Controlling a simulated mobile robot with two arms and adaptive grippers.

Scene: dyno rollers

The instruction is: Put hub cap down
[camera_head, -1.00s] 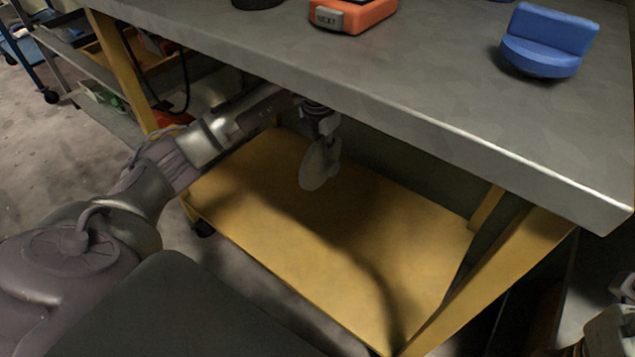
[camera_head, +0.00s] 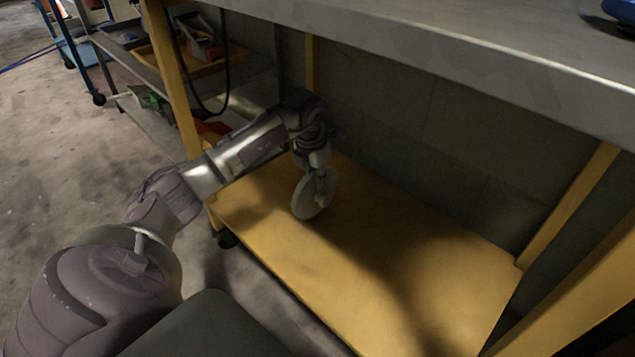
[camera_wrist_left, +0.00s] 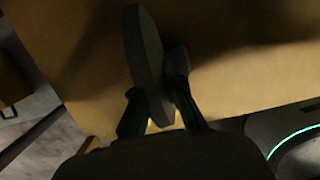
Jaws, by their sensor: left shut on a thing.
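The hub cap (camera_head: 308,197) is a round, pale grey disc. My left gripper (camera_head: 320,174) is shut on it and holds it on edge over the yellow lower shelf (camera_head: 390,270) of the workbench. In the head view I cannot tell whether its lower edge touches the shelf. In the left wrist view the hub cap (camera_wrist_left: 143,50) shows dark and edge-on between the fingers of the left gripper (camera_wrist_left: 160,110), with the yellow shelf behind it. My right gripper is not in view.
The grey bench top (camera_head: 400,45) spans above the shelf and my left arm. A yellow leg (camera_head: 172,80) stands at the left and another yellow leg (camera_head: 570,205) at the right. The shelf is bare around the hub cap. A cart with trays (camera_head: 190,65) stands behind left.

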